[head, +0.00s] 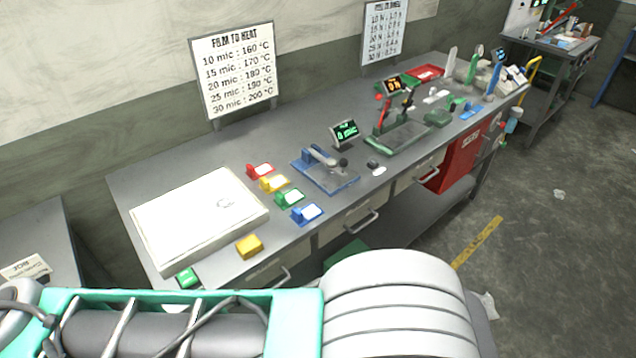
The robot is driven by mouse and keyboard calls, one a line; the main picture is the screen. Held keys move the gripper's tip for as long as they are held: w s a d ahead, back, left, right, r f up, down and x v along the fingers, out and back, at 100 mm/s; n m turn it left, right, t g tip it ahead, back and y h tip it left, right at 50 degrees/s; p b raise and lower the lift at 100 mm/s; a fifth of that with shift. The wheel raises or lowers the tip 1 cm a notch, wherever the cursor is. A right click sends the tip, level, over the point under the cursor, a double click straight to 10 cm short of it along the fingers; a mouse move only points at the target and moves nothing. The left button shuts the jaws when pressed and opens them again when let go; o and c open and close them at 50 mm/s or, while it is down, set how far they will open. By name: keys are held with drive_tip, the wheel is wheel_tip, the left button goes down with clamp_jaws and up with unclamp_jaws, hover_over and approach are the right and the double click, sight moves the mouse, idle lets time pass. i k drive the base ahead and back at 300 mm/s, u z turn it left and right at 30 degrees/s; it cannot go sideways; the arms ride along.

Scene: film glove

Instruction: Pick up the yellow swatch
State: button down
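A small yellow block (249,246), which looks like the yellow swatch, lies on the grey workbench (150,180) near its front edge, just right of the white slab. A second yellow piece (273,184) with a white label stands farther back, in a row with red, green and blue ones. My arm crosses the bottom of the head view in front of the bench. My gripper is not in view, so its opening and anything in it are hidden.
A large white slab (200,220) lies left of the yellow block, with a green block (187,278) at its front corner. Red (260,171), green (289,198) and blue (306,214) labelled pieces stand behind. A blue press (325,170) and green press (400,135) are farther right.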

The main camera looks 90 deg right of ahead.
sight(272, 186)
drive_tip(key=z, duration=0.1)
drive_tip(key=k, duration=0.8)
drive_tip(key=z, duration=1)
drive_tip(key=i, duration=0.45)
drive_tip(key=u, duration=0.1)
